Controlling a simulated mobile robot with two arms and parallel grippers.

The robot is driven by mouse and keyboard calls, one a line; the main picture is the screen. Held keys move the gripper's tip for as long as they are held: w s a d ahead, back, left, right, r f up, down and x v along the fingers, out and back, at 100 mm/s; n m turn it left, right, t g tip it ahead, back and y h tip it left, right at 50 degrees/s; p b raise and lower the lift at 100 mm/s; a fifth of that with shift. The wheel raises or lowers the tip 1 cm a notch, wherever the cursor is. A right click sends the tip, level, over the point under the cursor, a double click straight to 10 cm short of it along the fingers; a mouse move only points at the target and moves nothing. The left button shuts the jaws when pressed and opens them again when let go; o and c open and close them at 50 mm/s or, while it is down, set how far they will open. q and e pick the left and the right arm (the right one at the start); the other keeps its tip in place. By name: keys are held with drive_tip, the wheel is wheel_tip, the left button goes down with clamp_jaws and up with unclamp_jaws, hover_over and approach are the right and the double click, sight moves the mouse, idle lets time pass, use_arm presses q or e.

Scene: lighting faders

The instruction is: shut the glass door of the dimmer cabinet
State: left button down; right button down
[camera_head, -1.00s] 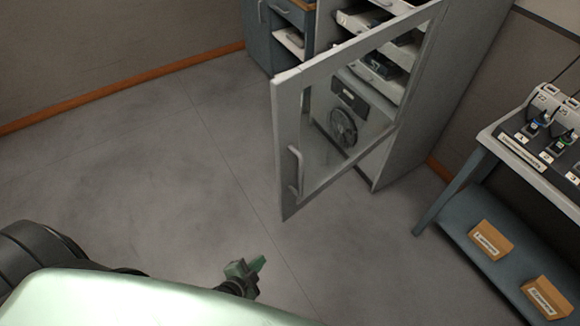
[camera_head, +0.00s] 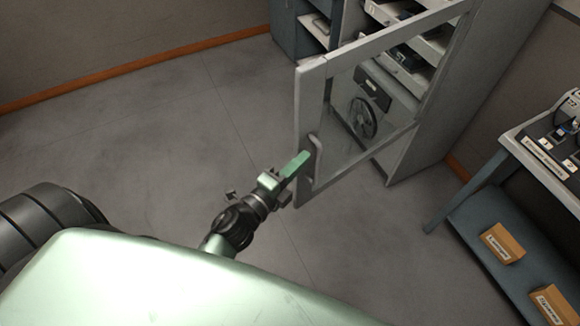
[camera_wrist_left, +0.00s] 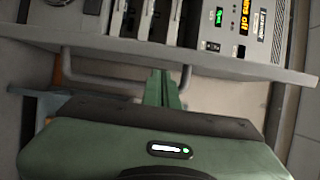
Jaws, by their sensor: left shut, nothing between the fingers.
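The glass door (camera_head: 308,88) of the dimmer cabinet (camera_head: 478,95) stands wide open, a grey frame around a clear pane. Its bar handle (camera_head: 316,165) is on the free edge, low in the head view. My left gripper (camera_head: 300,160) is shut and empty, its green fingertips close beside the handle. I cannot tell whether they touch it. In the left wrist view the shut fingers (camera_wrist_left: 161,88) point at a grey bar handle (camera_wrist_left: 110,82), which passes by the fingers. My right gripper is not in view.
Through the pane a round black fan or reel (camera_head: 363,117) shows inside the cabinet. At right, a table (camera_head: 520,150) carries a fader console, with small cardboard boxes (camera_head: 502,243) on its lower shelf. Open floor (camera_head: 150,140) lies left of the door.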

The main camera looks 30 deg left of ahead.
use_arm(q)
drive_tip(key=shift+x, duration=1.7)
drive_tip(key=shift+a, duration=0.1)
